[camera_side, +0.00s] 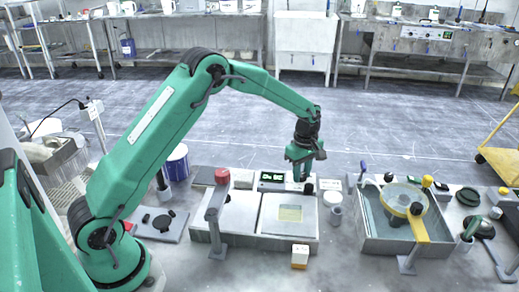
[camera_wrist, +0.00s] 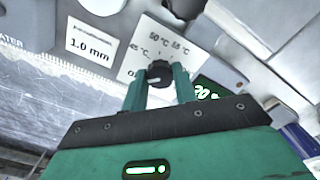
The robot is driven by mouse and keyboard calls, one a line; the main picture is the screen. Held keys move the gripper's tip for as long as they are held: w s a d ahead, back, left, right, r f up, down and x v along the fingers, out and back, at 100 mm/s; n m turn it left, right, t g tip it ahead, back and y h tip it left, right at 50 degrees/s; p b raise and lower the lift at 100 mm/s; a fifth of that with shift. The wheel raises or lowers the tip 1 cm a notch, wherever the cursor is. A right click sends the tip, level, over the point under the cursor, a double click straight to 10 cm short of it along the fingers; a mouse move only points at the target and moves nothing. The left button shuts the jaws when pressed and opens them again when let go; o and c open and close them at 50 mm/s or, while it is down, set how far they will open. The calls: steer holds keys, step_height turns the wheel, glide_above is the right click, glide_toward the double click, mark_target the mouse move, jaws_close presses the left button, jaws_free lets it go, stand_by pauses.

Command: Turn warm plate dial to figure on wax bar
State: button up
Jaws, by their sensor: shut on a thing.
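My gripper (camera_wrist: 160,84) is shut on a black dial (camera_wrist: 158,72), one green finger on either side of it, in the wrist view. A pale mark shows on the dial's face. The dial sits on a white scale plate (camera_wrist: 150,45) that reads 45, 50 and 55 °C. In the side view my gripper (camera_side: 304,170) points down at the back edge of the warm plate unit (camera_side: 240,240) and hides the dial. A small white and yellow block (camera_side: 299,257), possibly the wax bar, stands at the unit's front right. Its figure is too small to read.
A lit green display (camera_side: 271,178) is left of my gripper in the side view. A black knob (camera_side: 308,188) stands close in front of it. A "1.0 mm" card (camera_wrist: 90,44) lies beside the scale. A basin with a yellow-armed platen (camera_side: 402,205) is to the right.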

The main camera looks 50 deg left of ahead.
steer(key=m, duration=0.7)
steer(key=shift+m, duration=0.4)
steer(key=m, duration=2.1)
steer(key=shift+m, duration=0.3)
